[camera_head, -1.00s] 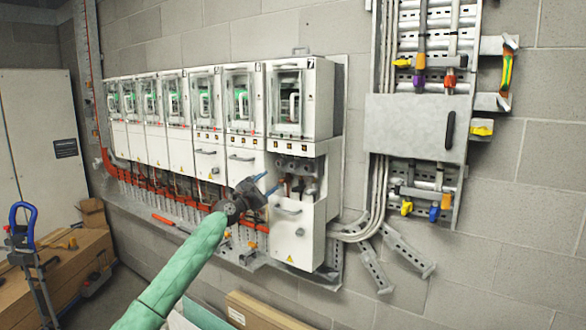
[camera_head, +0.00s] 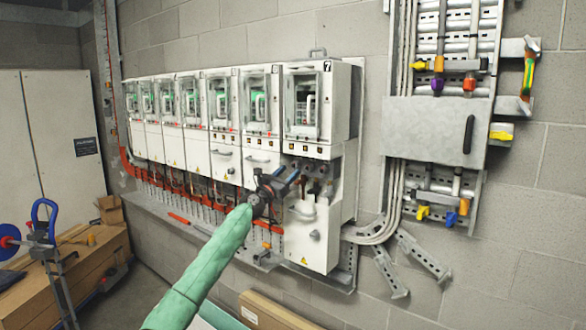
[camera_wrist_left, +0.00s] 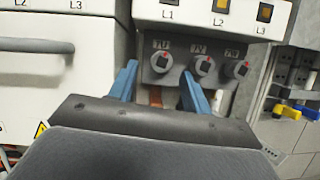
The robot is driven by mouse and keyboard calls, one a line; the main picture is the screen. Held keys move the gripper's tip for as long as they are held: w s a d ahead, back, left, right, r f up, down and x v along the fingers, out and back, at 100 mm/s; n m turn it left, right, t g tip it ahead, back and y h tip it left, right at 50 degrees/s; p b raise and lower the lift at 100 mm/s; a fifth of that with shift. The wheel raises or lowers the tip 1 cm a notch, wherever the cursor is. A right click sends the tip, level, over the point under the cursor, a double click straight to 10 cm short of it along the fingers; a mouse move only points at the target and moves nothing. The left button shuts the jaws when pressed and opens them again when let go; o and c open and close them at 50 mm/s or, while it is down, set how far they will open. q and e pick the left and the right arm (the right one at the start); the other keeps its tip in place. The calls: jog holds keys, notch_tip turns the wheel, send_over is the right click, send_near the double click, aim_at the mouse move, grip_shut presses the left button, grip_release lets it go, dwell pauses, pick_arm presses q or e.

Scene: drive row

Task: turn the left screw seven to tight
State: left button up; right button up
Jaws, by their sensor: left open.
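Drive seven (camera_head: 320,105) is the nearest and rightmost white cabinet of the row, marked 7. In the left wrist view three round screws with dark, red-marked centres sit in a row on its grey terminal block. The left screw (camera_wrist_left: 162,61) appears between my two blue fingers; the middle screw (camera_wrist_left: 203,65) and right screw (camera_wrist_left: 237,69) are to its right. My left gripper (camera_head: 294,180) is open and empty in front of this block; it also shows in the left wrist view (camera_wrist_left: 158,75). Whether the fingers touch the screw cannot be told. My right gripper is out of view.
The lower cover (camera_head: 313,235) of drive seven, with a handle, is below the gripper. More drives stand to the left above red cables. A wall panel (camera_head: 435,130) with cable clamps is at the right.

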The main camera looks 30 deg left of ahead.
aim_at(294, 167)
pick_arm(q)
jog(key=shift+x, duration=1.05)
jog(key=shift+w+d+r+p, duration=0.1)
jog(key=shift+w+r+p, duration=0.2)
jog(key=shift+w, duration=0.3)
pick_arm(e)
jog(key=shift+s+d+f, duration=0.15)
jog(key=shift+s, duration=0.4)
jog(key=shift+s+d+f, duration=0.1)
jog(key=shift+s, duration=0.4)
pick_arm(q)
jog(key=c, duration=1)
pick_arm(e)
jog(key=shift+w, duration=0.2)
pick_arm(q)
jog(key=shift+f, duration=0.1)
